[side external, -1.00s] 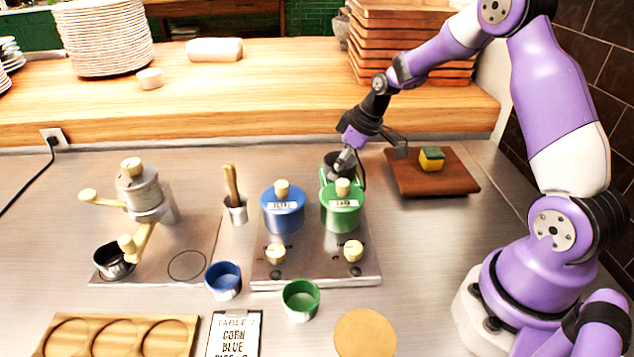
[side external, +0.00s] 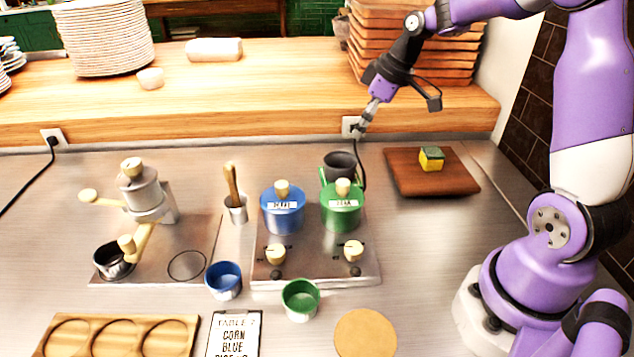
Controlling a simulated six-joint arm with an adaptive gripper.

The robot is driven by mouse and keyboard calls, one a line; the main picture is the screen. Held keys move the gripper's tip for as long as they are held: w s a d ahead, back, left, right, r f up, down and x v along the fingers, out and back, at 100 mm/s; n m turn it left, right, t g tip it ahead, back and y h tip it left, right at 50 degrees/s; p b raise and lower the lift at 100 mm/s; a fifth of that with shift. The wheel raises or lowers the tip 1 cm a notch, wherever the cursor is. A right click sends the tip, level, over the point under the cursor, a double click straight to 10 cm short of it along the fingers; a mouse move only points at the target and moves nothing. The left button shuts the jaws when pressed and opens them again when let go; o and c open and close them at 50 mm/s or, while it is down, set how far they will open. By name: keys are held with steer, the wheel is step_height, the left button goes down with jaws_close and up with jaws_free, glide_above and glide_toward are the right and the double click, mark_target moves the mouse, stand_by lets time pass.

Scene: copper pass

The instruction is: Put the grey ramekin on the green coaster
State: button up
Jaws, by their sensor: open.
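A dark grey ramekin (side external: 341,161) stands just behind the green lidded pot (side external: 341,212), which hides its lower part. A thin strip of green (side external: 322,176) shows at its lower left; I cannot tell whether this is a green coaster or part of the pot. No other green coaster is seen. My gripper (side external: 361,130) is open and empty, above and slightly right of the grey ramekin and clear of it, with its fingers pointing down.
A blue pot (side external: 283,210) stands beside the green pot on the burner plate. Blue (side external: 223,281) and green (side external: 300,299) bowls stand in front. A wooden board (side external: 400,180) carries a sponge (side external: 431,158) at right. A round tan disc (side external: 365,334) lies in front.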

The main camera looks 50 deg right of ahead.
steer(key=s+a+r+m+t+h, duration=0.1)
steer(key=s+a+r+m, duration=0.3)
steer(key=s+a, duration=0.8)
steer(key=s+r, duration=0.1)
steer(key=s, duration=0.1)
steer(key=shift+s+h, duration=0.4)
steer(key=shift+a+r, duration=0.1)
stand_by(0.3)
